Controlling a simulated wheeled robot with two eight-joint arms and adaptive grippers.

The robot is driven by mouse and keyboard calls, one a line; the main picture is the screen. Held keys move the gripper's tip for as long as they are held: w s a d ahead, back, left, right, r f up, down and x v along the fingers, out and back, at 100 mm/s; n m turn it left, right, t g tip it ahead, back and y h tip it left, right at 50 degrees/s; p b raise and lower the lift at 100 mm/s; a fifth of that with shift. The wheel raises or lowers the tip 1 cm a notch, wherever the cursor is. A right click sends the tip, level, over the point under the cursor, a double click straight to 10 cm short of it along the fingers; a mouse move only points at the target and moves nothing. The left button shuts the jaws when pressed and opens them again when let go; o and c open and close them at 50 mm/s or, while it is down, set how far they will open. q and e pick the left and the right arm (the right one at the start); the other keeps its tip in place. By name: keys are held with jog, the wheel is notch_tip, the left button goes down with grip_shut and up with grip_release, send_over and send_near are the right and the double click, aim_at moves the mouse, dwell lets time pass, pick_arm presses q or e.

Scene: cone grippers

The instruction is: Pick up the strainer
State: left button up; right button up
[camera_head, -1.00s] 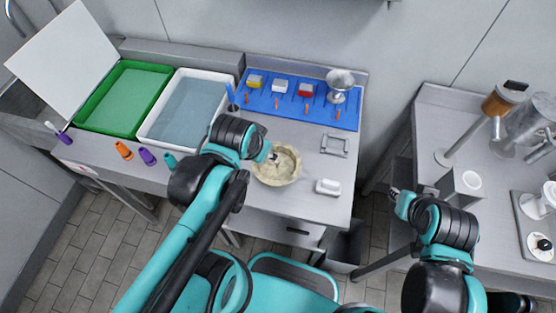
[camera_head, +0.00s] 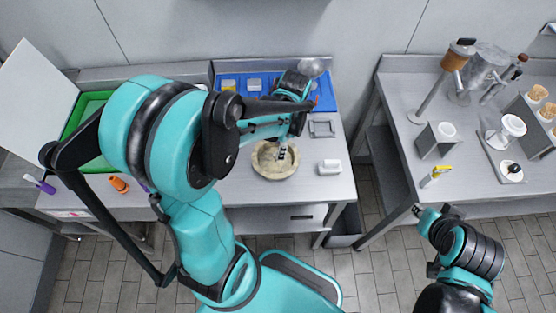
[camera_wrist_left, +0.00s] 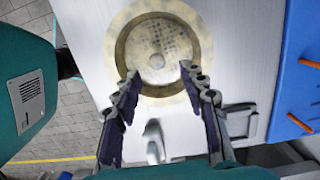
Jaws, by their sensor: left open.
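A round beige bowl (camera_head: 268,169) stands on the middle table. In the left wrist view this bowl (camera_wrist_left: 197,38) has dark dots grouped on its inside, like the holes of a strainer. My left gripper (camera_head: 283,153) points down at the bowl in the head view. In the left wrist view the left gripper (camera_wrist_left: 160,72) has its fingers spread and nothing between them, with the tips over the near part of the bowl. I cannot tell its height above it. My right gripper (camera_head: 430,212) is beside the right table, its jaws too small to judge.
A blue board (camera_head: 326,98) with blocks and a silver domed object (camera_head: 310,67) lies behind the bowl. A white block (camera_head: 330,167) and a metal frame (camera_head: 322,127) are to its right. The right table (camera_head: 405,90) carries several stands, cups and a yellow-topped item (camera_head: 437,176).

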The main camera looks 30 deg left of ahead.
aim_at(264, 153)
pick_arm(q)
jog(key=f, duration=0.1)
jog(key=f+b, duration=0.1)
jog(key=s+a+f, duration=0.1)
jog(key=f, duration=0.1)
jog(key=shift+b, duration=0.3)
jog(key=shift+w+f, duration=0.1)
jog(key=shift+f, duration=0.45)
jog(key=shift+r, duration=0.1)
grip_shut()
